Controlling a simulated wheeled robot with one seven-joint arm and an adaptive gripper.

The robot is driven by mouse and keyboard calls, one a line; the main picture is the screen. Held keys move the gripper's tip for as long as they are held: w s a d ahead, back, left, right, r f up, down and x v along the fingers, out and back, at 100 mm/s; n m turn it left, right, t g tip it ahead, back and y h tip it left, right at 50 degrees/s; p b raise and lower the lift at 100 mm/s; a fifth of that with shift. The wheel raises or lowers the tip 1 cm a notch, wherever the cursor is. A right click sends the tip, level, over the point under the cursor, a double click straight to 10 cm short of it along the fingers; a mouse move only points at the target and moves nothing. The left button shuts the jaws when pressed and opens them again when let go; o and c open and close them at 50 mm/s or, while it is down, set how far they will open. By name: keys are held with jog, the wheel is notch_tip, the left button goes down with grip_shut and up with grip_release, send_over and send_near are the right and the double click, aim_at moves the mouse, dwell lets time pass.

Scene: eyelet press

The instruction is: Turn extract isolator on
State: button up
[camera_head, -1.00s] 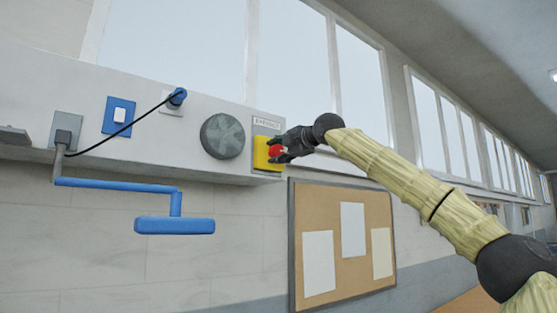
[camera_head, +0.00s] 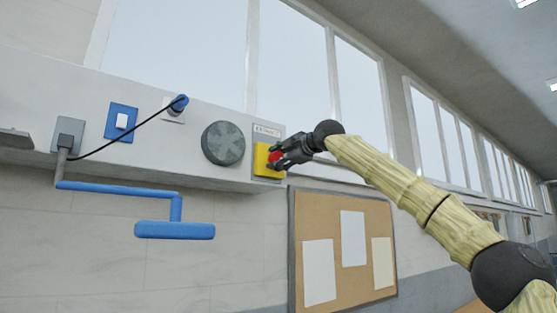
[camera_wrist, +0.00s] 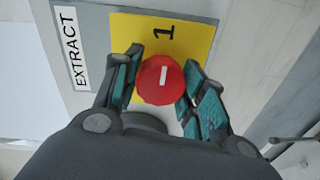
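The extract isolator is a yellow box (camera_head: 262,160) with a red round knob (camera_head: 274,160), on the pale wall ledge below an EXTRACT label (camera_head: 266,131). In the wrist view the red knob (camera_wrist: 161,80) sits between my two teal-padded fingers, on the yellow plate (camera_wrist: 195,35) marked "1". A short white mark on the knob runs almost straight up the picture, roughly toward the "1". My gripper (camera_head: 281,156) reaches in from the right. Its fingers appear to touch the knob on both sides. Any marking under the gripper body is hidden.
A round grey dial (camera_head: 223,143) stands just left of the isolator. Farther left are a blue plug (camera_head: 178,104) with a black cable, a blue-framed switch (camera_head: 121,121) and a blue crank handle (camera_head: 174,230). A cork board (camera_head: 342,248) hangs below right.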

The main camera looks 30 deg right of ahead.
jog(key=o, duration=0.4)
jog(key=shift+d, duration=0.2)
jog(key=shift+o, duration=0.2)
jog(key=shift+a, duration=0.15)
jog(key=shift+s, duration=0.15)
jog(key=s+d, duration=0.1)
jog(key=s, duration=1)
jog(key=shift+s+r, duration=0.25)
jog(key=shift+s, duration=0.05)
jog(key=shift+d, duration=0.1)
